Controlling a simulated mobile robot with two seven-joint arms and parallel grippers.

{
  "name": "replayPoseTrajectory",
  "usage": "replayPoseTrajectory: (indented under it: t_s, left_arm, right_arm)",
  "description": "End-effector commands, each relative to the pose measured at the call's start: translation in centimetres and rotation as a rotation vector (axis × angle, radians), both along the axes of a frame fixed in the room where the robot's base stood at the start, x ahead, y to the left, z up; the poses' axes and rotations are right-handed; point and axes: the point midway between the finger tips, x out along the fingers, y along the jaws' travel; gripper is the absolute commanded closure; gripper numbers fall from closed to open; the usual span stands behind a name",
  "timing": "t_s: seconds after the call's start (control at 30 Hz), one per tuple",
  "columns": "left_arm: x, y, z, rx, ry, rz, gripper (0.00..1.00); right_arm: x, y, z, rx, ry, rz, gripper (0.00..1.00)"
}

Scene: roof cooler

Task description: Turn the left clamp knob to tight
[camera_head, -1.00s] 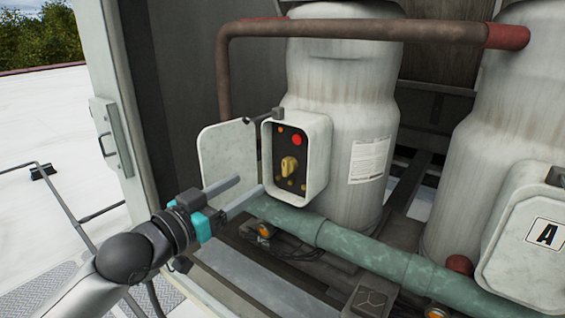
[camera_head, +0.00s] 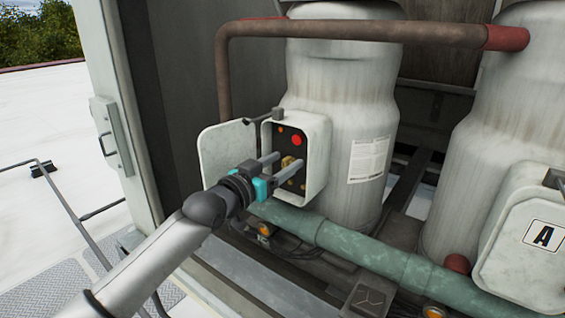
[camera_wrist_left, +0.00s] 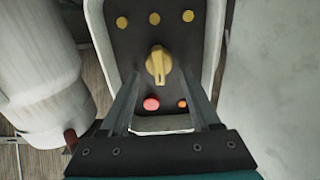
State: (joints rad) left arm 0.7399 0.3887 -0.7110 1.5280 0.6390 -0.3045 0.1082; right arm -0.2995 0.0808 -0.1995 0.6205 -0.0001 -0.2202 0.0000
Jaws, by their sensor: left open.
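A yellow knob (camera_head: 287,162) sits on the dark panel of an open white control box; it also shows in the left wrist view (camera_wrist_left: 158,64). My left gripper (camera_head: 291,157) is open in front of this panel, one finger on each side of the yellow knob. In the left wrist view there are gaps between the knob and both fingers. An orange-topped fitting (camera_head: 265,231) sits at the green pipe below the box, left of a similar one (camera_head: 435,312). I cannot tell which part is the left clamp knob. My right gripper is out of view.
The panel has a red button (camera_head: 296,140) and several small round parts. The box's open door (camera_head: 222,150) stands left of my gripper. A green pipe (camera_head: 340,242) runs below, and a white tank (camera_head: 340,90) stands behind the box.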

Motion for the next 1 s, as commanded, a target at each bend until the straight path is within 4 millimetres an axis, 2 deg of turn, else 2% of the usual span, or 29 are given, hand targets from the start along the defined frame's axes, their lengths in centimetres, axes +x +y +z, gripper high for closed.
replayPoseTrajectory:
  t_s: [0.33,0.87,1.0]
  left_arm:
    - [0.18,-0.11,-0.02,0.0,0.0,0.0,0.38]
    - [0.16,-0.08,-0.04,0.001,0.001,0.001,0.97]
    - [0.16,-0.08,-0.05,0.001,0.001,0.001,1.0]
  right_arm:
    - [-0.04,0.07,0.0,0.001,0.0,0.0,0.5]
    - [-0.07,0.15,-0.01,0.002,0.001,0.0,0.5]
    - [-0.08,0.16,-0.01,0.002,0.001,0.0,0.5]
